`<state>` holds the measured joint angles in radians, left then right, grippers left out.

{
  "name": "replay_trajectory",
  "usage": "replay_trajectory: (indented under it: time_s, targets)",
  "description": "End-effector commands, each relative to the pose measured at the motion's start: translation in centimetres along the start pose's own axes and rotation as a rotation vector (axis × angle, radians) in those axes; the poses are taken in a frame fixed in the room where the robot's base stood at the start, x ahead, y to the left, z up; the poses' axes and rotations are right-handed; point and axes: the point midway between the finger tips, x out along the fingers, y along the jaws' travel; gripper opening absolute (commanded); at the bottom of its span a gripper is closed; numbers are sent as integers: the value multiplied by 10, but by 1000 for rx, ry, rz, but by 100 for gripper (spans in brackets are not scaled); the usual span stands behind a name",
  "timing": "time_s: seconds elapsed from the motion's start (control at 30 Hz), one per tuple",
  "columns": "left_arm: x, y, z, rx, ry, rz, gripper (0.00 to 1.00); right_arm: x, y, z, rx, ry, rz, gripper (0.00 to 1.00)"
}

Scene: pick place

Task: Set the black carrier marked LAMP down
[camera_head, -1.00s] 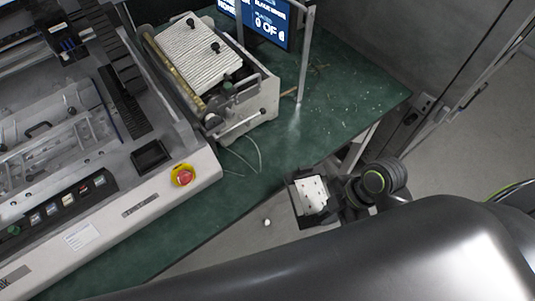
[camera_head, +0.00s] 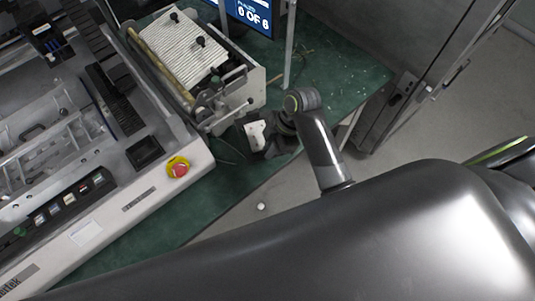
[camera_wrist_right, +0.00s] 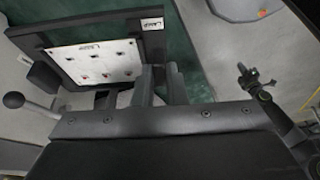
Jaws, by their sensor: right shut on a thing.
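The black carrier marked LAMP (camera_wrist_right: 46,40) shows in the right wrist view as a dark frame around a white plate (camera_wrist_right: 95,62) with several small parts on it. Its small white label on the frame reads LAMP. My right gripper (camera_wrist_right: 160,85) is shut on the carrier's near edge. In the head view my right gripper (camera_head: 284,124) holds the carrier (camera_head: 272,146) over the front edge of the green table, by the feeder machine. The carrier looks tilted there, and I cannot tell whether it touches the table. My left gripper is out of view.
The white feeder machine (camera_head: 237,107) with a ribbed top stands just behind the carrier. The large machine with a red stop button (camera_head: 178,168) fills the left. Green table (camera_head: 335,85) is clear to the right of the feeder, past a metal post (camera_head: 290,45).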

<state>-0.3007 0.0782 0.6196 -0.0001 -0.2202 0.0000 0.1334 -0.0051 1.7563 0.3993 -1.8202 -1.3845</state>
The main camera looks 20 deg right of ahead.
Motion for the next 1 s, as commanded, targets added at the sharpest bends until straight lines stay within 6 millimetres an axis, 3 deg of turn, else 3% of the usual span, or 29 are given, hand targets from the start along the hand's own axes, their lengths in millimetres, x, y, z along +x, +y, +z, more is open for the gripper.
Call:
replay_trajectory:
  time_s: [0.07, 0.53, 0.73, 1.0]
  targets:
    - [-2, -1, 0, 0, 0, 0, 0, 0, 8, -4, -1, 1, 1, 0]
    - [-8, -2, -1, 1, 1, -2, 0, 34, 6, 11, 2, 0, 0, 0]
    - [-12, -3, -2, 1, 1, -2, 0, 60, 5, 21, 2, 0, -2, 0]
    - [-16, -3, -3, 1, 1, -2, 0, 67, 9, 23, 0, 0, 1, 0]
